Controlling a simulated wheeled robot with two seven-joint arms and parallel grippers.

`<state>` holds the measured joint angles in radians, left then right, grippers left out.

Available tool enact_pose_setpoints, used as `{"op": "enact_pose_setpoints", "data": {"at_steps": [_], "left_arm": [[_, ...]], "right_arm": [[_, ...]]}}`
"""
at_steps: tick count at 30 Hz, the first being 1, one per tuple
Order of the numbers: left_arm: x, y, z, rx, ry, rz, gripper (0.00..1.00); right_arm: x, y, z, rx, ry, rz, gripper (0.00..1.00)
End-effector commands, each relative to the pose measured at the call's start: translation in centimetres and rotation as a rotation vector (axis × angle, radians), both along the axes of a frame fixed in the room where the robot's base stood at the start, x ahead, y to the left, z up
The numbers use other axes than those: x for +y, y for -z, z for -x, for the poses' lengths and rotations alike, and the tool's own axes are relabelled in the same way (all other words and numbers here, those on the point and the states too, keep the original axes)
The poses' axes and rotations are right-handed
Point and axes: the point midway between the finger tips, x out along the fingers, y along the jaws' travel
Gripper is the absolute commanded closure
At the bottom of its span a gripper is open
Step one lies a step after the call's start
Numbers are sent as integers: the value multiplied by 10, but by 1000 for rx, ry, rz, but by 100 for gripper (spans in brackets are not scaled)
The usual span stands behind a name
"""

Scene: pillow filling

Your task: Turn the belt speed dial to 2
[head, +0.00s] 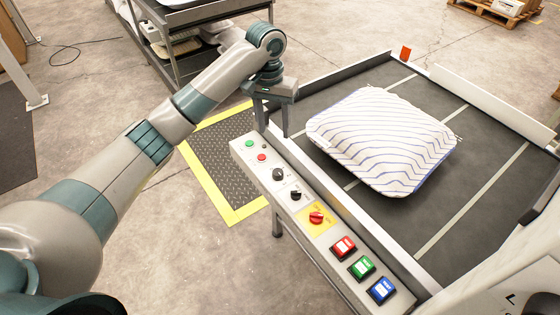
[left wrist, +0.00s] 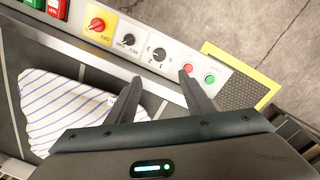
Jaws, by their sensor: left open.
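The control panel (head: 325,226) runs along the near side of the belt table. It carries two black dials: one (head: 278,174) nearer the small green and red buttons, and another (head: 296,194) beside it. In the left wrist view the first dial (left wrist: 159,54) has marks around it, including what looks like a 2; its exact pointer setting is too small to read. The second dial (left wrist: 129,40) has small labels. My left gripper (head: 275,131) is open and empty above the panel's far end. In the wrist view its fingers (left wrist: 160,77) stand apart, short of the first dial.
A red knob (head: 316,217) on a yellow plate and red, green and blue buttons (head: 362,267) sit further along the panel. A striped pillow (head: 382,138) lies on the dark belt (head: 480,150). A metal cart (head: 175,50) stands behind my left arm.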

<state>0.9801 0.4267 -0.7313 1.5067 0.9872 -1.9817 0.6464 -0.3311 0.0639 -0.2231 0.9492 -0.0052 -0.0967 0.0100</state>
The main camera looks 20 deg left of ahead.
Motion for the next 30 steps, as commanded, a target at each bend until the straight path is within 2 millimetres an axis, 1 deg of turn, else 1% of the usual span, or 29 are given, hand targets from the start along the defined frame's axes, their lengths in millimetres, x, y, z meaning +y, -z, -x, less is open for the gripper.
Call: {"op": "enact_pose_setpoints", "data": {"at_steps": [11,17,23,30], "left_arm": [[0,2,0,0,0,0,53],[-1,15,1,2,-1,-1,53],[-2,42,1,3,-1,0,53],[-5,84,2,3,-1,-1,53]], "right_arm": [[0,0,1,3,0,1,69],[-2,1,5,13,0,4,69],[-6,2,14,34,1,10,69],[-12,7,32,78,1,24,69]]}}
